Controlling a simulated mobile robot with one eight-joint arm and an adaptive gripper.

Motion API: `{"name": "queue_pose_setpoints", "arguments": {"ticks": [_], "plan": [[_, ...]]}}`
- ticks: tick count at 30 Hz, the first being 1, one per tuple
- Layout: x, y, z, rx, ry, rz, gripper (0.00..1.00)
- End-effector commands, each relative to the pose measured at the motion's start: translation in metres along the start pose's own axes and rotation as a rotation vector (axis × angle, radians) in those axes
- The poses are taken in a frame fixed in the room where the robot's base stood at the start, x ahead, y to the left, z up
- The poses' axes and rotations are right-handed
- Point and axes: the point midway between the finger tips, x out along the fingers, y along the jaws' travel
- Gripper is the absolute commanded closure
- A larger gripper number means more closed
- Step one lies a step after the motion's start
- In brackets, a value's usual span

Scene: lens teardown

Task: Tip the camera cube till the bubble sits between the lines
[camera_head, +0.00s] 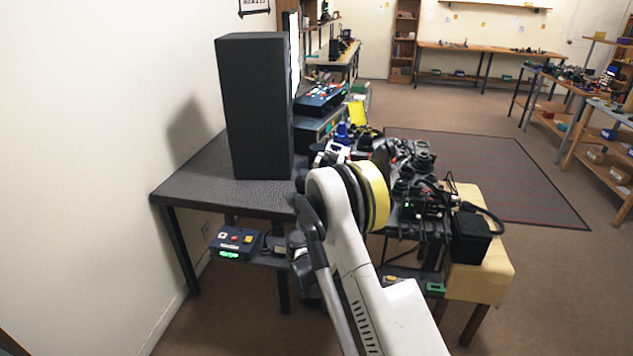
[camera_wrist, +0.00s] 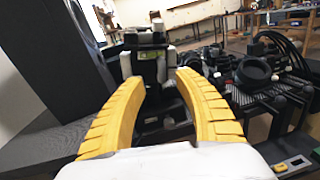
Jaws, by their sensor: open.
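In the wrist view, my gripper (camera_wrist: 160,80) has two curved yellow ribbed fingers standing apart, with nothing clasped between them. Just beyond the fingertips stands a dark block (camera_wrist: 147,67) with a pale top and a small yellow-green patch, which may be the camera cube.
A tall black box (camera_head: 253,105) stands on the dark table (camera_head: 190,185) at left. Lens parts (camera_head: 420,160) crowd the bench right of my arm. Open floor lies to the right.

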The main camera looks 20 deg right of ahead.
Motion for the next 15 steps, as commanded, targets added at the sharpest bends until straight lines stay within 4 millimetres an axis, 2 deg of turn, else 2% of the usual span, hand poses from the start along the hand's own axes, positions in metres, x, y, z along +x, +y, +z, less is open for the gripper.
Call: {"name": "queue_pose_setpoints", "arguments": {"ticks": [15], "plan": [[0.09, -0.001, -0.002, 0.004, 0.001, -0.001, 0.61]]}}
